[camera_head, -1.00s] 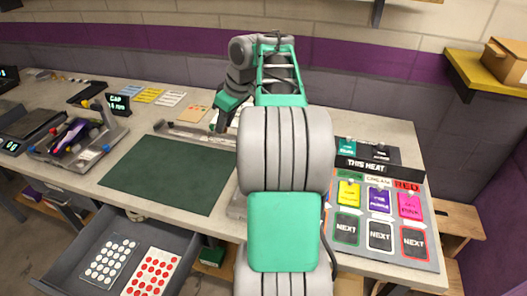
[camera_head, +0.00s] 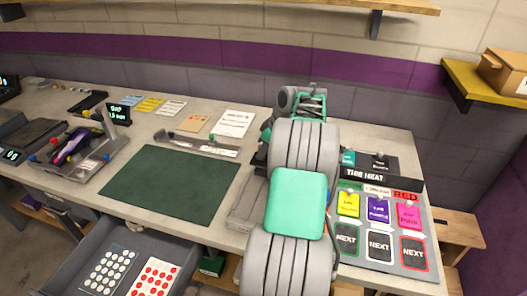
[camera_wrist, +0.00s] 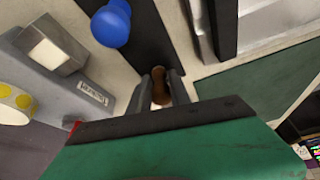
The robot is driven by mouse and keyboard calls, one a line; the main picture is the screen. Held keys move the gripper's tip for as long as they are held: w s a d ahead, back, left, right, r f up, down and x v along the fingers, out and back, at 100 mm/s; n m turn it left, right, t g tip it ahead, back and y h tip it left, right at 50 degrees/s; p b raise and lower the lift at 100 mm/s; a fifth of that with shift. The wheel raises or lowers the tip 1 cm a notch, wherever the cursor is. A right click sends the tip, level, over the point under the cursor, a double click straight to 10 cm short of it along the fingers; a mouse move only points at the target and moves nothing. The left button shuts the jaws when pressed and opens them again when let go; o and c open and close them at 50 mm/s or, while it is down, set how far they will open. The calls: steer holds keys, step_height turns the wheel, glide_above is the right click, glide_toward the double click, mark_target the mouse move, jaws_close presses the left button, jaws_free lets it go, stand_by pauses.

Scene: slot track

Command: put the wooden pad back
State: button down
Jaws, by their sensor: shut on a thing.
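The wooden pad (camera_wrist: 160,78) shows in the wrist view as a small brown rounded piece. It sits between the two grey fingers of my gripper (camera_wrist: 160,92), which is shut on it. Much of the pad is hidden by the fingers and the green part in front of them. Beyond it is a dark strip with a blue knob (camera_wrist: 111,24). I cannot tell whether the pad touches any surface. In the head view my arm hides the gripper and the pad.
A grey device (camera_wrist: 75,85) and a yellow-dotted roll (camera_wrist: 14,103) lie left in the wrist view. The green mat (camera_head: 172,186) is bare. The heat board (camera_head: 378,225) with cards stands right of my arm. A drawer (camera_head: 185,255) is open in front.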

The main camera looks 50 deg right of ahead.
steer(key=shift+f, duration=0.2)
steer(key=c, duration=1.2)
jaws_free()
steer(key=shift+r, duration=0.1)
